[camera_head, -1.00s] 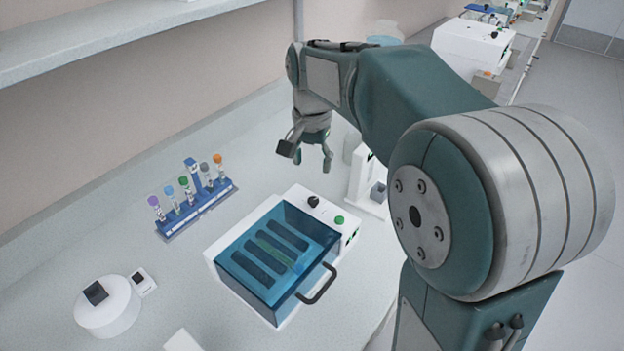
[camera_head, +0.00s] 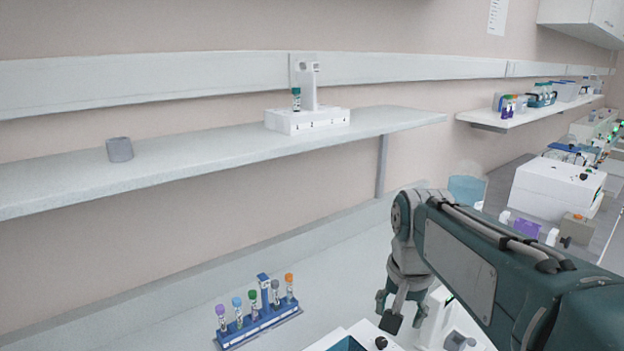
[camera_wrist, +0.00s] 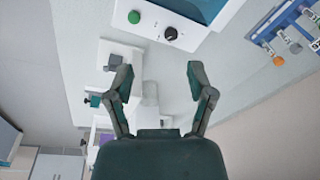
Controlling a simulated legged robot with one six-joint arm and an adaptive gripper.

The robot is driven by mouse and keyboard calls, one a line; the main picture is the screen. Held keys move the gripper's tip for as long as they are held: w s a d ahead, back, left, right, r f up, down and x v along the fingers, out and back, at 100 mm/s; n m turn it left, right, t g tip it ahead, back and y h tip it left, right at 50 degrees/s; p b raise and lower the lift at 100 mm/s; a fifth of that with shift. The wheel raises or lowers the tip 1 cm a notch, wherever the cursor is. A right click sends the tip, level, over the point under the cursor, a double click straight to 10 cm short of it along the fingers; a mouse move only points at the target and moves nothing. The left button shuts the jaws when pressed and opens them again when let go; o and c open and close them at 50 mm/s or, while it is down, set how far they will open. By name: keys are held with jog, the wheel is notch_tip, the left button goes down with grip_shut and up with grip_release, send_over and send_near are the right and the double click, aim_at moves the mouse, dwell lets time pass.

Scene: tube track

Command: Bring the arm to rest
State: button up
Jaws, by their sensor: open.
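My gripper (camera_head: 398,308) hangs pointing down over the bench at the right of the blue tube rack, in the head view. It is open and empty. In the wrist view its two fingers (camera_wrist: 160,80) are spread apart with nothing between them. My arm reaches in from the lower right of the head view. Below the gripper, part of the white box with the blue lid (camera_head: 350,343) is in view; its knob and green button show in the wrist view (camera_wrist: 165,22).
A blue rack (camera_head: 262,325) with several capped tubes stands left of my gripper. A shelf (camera_head: 200,160) above holds a white stand (camera_head: 308,121) with a tube and a grey cup (camera_head: 120,149). A white machine (camera_head: 550,188) stands farther right. The bench behind the rack is clear.

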jog(key=s+f+n+t, duration=0.4)
jog(key=s+n, duration=0.1)
jog(key=s, duration=0.9)
jog(key=shift+s+d, duration=0.15)
jog(key=shift+s, duration=0.05)
dwell(1.2)
